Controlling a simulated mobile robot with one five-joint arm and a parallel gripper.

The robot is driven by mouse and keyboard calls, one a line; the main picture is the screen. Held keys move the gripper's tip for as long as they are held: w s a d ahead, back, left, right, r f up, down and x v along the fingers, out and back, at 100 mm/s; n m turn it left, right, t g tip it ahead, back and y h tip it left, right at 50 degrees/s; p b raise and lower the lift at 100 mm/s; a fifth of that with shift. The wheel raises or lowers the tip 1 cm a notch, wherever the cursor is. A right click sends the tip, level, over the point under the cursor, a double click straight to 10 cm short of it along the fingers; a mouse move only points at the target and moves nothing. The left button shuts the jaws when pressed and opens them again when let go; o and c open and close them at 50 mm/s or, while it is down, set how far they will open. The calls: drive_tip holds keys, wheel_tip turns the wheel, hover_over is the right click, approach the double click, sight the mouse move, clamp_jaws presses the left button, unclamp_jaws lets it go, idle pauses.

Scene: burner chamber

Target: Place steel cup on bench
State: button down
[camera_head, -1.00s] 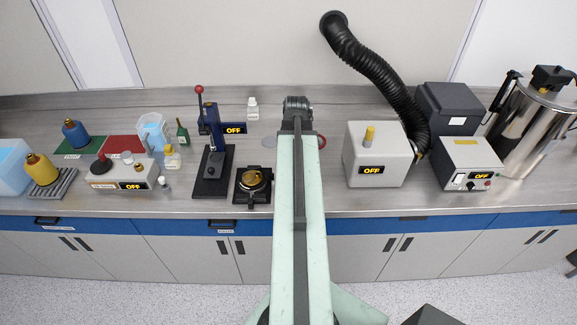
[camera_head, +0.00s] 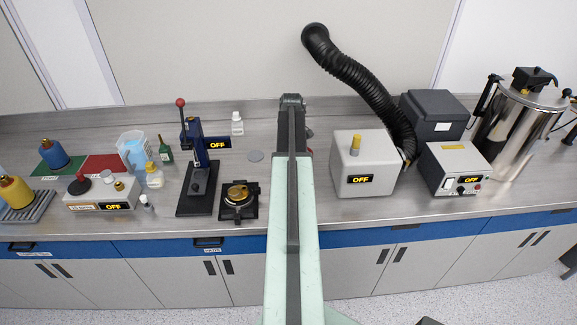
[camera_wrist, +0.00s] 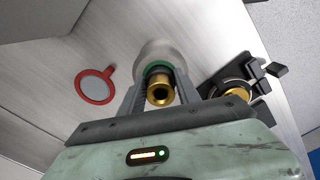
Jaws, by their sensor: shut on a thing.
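My gripper (camera_wrist: 160,92) is shut on a pale round body with a green collar and a brass neck, which I take to be the steel cup (camera_wrist: 155,50). The brass neck with a dark hole points towards the wrist camera, between the fingers. In the head view my gripper (camera_head: 292,101) is over the back part of the bench (camera_head: 335,217), and the arm hides the held thing. I cannot tell whether its base touches the bench top.
A white box marked OFF (camera_head: 363,165) is to the right.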

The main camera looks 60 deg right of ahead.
drive_tip(key=shift+f, duration=0.4)
drive_tip(key=c, duration=0.9)
unclamp_jaws()
drive_tip(key=shift+o, duration=0.2)
wheel_tip(320, 180, up, 12)
drive_tip(key=p, duration=1.2)
drive_tip(key=shift+s+r, duration=0.15)
drive_tip(key=shift+r, duration=0.05)
